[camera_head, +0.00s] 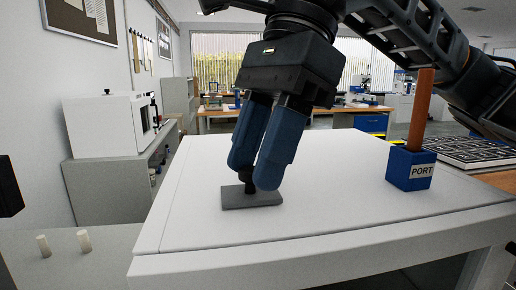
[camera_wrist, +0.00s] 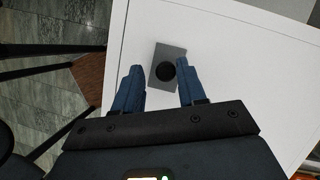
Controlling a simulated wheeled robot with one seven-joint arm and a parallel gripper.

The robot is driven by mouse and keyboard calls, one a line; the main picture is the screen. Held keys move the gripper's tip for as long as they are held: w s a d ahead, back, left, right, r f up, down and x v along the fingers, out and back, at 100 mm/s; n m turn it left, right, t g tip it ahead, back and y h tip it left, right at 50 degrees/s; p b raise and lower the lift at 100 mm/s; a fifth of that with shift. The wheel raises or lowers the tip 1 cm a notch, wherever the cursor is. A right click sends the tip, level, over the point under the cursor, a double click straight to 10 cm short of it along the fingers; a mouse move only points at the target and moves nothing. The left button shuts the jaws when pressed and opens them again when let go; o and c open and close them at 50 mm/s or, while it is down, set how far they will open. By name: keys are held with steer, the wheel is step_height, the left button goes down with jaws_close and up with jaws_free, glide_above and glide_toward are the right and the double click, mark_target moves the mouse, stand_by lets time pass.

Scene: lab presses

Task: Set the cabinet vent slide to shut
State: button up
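A small grey plate with a round black knob, apparently the vent slide (camera_head: 262,200), lies on the white cabinet top (camera_head: 330,170). In the wrist view the plate (camera_wrist: 160,56) is a tilted rectangle with the black knob (camera_wrist: 166,71) on it. My gripper (camera_head: 254,175) points down over the plate with its two blue fingers apart. In the wrist view my gripper (camera_wrist: 160,72) has a finger on either side of the knob, with a gap showing at the left. In the head view the fingers partly hide the knob. I cannot tell whether the vent is open.
Two small pale pegs (camera_head: 84,240) stand at lower left. The top around the plate is clear.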

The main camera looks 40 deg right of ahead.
steer(key=shift+o, duration=0.7)
steer(key=shift+d, duration=0.1)
steer(key=shift+d+r, duration=0.1)
steer(key=shift+r, duration=0.2)
steer(key=v, duration=0.7)
steer(key=shift+r, duration=0.1)
